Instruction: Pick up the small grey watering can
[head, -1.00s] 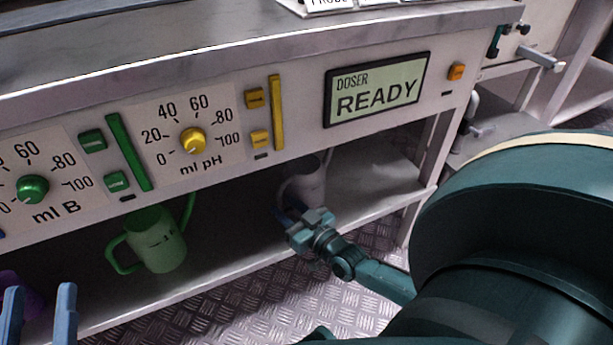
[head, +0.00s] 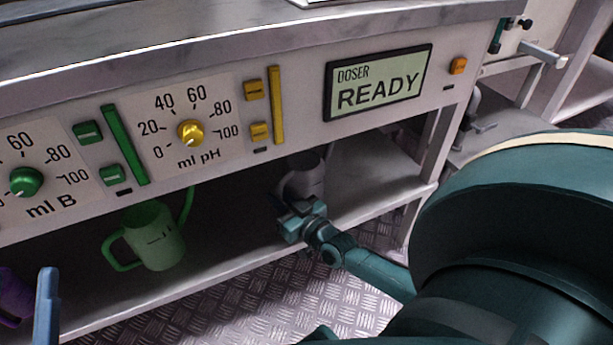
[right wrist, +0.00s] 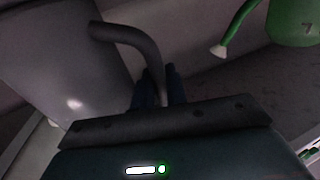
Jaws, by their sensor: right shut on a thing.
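The small grey watering can (head: 306,178) stands on the lower shelf under the doser panel, partly behind my right gripper (head: 298,212). In the right wrist view its grey body (right wrist: 60,60) fills the upper left, and its curved handle (right wrist: 130,35) comes down between the fingers of my right gripper (right wrist: 160,88). The right gripper is shut on this handle. Whether the can touches the shelf is hidden.
A green watering can (head: 155,238) stands on the same shelf (head: 375,180) to the left; it also shows in the right wrist view (right wrist: 290,22). A purple object (head: 14,298) is at the far left. The panel (head: 300,110) overhangs the shelf closely.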

